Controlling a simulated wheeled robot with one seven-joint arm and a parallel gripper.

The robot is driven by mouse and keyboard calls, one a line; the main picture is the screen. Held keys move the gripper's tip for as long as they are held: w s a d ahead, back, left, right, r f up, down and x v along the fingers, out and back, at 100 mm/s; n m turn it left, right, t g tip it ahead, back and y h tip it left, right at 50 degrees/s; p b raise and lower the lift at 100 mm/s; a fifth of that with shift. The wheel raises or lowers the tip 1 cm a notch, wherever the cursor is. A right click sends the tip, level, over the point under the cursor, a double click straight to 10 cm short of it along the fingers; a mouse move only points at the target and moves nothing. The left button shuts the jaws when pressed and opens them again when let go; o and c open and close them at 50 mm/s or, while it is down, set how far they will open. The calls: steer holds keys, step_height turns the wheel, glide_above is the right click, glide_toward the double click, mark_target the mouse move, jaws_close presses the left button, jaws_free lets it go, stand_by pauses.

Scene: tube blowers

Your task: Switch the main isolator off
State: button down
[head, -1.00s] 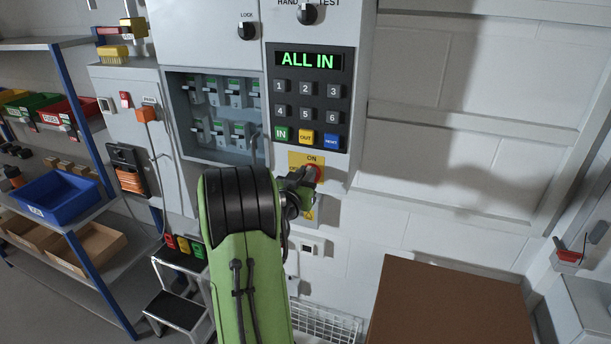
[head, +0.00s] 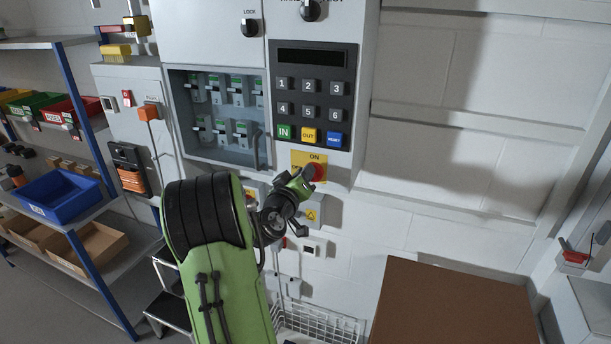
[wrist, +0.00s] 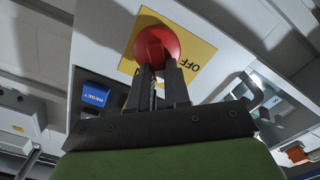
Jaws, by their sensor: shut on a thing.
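The main isolator's red handle (head: 319,172) sits on a yellow plate (head: 298,160) marked ON, low on the grey cabinet. In the wrist view the red handle (wrist: 157,45) is on the yellow plate (wrist: 200,58), where the word OFF shows. My gripper (head: 309,178) is at the handle from the lower left. In the wrist view its two dark fingers (wrist: 161,78) are close together and shut on the handle. The fingertips' far ends are partly hidden by it. The display (head: 312,57) above the keypad is dark.
The keypad (head: 310,100) is just above the isolator, with its blue RESET button (head: 334,139) close by; it also shows in the wrist view (wrist: 96,94). An open breaker bay (head: 217,115) is to the left. A brown board (head: 455,305) is at lower right.

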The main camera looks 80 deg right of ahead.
steer(key=shift+w+f+n+p, duration=0.1)
steer(key=shift+f+n+p, duration=0.2)
steer(key=shift+n, duration=1.4)
steer(key=shift+w+f+n+p, duration=0.15)
steer(key=shift+n+p, duration=0.3)
steer(key=shift+n, duration=1.25)
steer(key=shift+w+f+n+p, duration=0.1)
steer(key=shift+f+n+p, duration=0.2)
steer(key=shift+n, duration=1.4)
steer(key=c, duration=1.1)
jaws_free()
steer(key=a+b, duration=0.2)
steer(key=a, duration=0.3)
steer(key=w+a+b, duration=0.1)
steer(key=a+b, duration=0.2)
steer(key=a, duration=0.2)
steer(key=a+b, duration=0.2)
steer(key=a, duration=0.3)
steer(key=shift+w+a+b, duration=0.2)
steer(key=shift+a+b, duration=0.1)
steer(key=shift+a, duration=0.05)
